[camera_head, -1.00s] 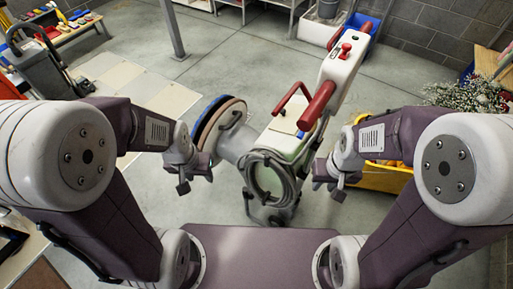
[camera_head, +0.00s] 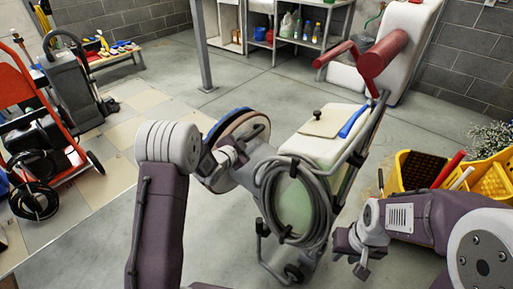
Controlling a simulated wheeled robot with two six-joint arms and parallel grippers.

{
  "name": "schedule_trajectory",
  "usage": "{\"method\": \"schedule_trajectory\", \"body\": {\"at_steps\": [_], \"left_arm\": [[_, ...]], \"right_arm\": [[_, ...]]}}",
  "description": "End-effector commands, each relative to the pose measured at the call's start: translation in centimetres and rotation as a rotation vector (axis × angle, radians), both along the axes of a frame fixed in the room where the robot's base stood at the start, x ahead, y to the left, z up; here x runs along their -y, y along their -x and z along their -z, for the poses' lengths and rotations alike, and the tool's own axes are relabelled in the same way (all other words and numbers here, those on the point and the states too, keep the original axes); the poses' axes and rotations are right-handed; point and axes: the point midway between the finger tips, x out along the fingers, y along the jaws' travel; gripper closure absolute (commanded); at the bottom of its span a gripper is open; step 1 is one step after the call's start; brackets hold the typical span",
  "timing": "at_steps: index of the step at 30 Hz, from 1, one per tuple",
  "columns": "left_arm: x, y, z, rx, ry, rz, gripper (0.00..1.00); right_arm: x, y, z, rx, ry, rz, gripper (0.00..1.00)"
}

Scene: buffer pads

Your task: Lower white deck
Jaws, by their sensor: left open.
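A floor machine stands in front of me. Its pale round deck (camera_head: 262,153) is tipped up on its side, with a blue-rimmed disc (camera_head: 232,122) facing away to the upper left. A white tank body (camera_head: 325,150) and a coiled grey hose (camera_head: 300,205) sit right of it. My right gripper (camera_head: 354,256) looks open and empty, right of the machine's lower frame.
A yellow bucket (camera_head: 412,172) stands close above my right arm. A red hand truck (camera_head: 35,95) with a black machine is at the left, with a grey vacuum (camera_head: 72,85) behind it. Shelves (camera_head: 300,40) and a post (camera_head: 203,45) stand behind. Bare floor lies between.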

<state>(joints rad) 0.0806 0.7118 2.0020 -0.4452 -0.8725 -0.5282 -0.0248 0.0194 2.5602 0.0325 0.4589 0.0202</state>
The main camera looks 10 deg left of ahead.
Motion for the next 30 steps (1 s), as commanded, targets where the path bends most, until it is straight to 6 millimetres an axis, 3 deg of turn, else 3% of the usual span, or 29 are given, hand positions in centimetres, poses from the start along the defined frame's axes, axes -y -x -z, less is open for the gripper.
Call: {"method": "schedule_trajectory", "body": {"at_steps": [7,18,30], "left_arm": [[0.3,-1.1,0.3,0.001,0.000,-0.001,0.57],[2.0,-7.4,2.4,0.000,0.001,-0.001,0.57],[2.2,-8.3,2.5,-0.001,0.001,-0.003,0.60]], "right_arm": [[0.0,0.0,0.3,0.001,0.000,0.000,0.71],[0.0,0.0,1.9,0.001,0.000,0.000,0.71],[0.0,0.0,2.0,0.001,0.000,0.000,0.71]]}}
